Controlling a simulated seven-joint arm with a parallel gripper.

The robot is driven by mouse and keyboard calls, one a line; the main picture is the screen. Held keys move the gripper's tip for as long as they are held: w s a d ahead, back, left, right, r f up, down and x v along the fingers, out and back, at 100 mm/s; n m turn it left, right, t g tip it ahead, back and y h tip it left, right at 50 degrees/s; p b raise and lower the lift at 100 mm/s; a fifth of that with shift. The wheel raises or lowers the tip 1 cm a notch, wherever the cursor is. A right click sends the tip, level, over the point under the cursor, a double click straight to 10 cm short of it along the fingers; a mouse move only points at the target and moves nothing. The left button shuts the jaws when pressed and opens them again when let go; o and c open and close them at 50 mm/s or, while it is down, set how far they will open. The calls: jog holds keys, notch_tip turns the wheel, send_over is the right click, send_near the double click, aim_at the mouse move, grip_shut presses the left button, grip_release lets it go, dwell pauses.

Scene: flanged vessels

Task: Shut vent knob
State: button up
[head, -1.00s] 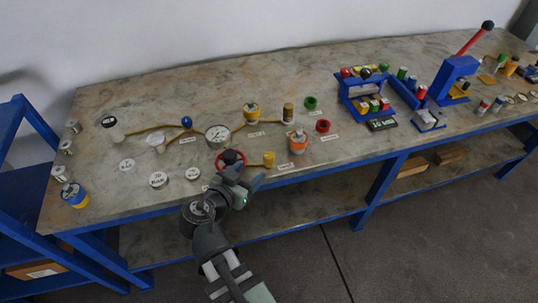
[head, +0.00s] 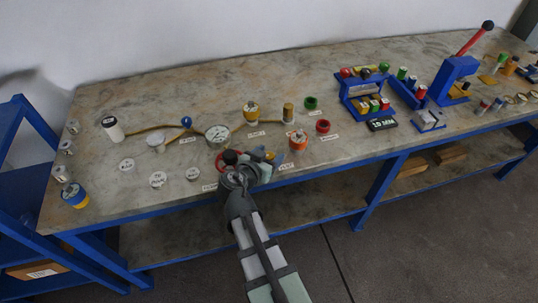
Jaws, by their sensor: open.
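My gripper (head: 272,161) is open at the front edge of the bench. It is at a small yellow knob, which shows only as a sliver (head: 270,156) between and behind its fingers. Contact cannot be told. Just left of the gripper is a red handwheel (head: 222,161) with a black top (head: 230,157), partly hidden by my wrist. A blue ball knob (head: 186,121) stands on a brass pipe farther back. The labels are too small to read, so I cannot tell which part is marked as the vent.
A round gauge (head: 217,135) stands behind the handwheel. Flat round lids (head: 158,180) lie to the left. A blue fixture (head: 362,92) stands farther right.

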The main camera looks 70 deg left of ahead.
jog(key=shift+c, duration=0.4)
jog(key=c, duration=0.9)
jog(key=shift+w, duration=0.1)
jog(key=shift+n+y, duration=0.3)
jog(key=shift+d+n+g+y, duration=0.1)
jog(key=shift+n+g+y, duration=0.5)
jog(key=shift+n+g, duration=0.5)
jog(key=shift+n+g+y, duration=0.6)
jog(key=shift+n+g, duration=0.5)
jog(key=shift+g, duration=0.4)
jog(key=shift+n+g, duration=0.5)
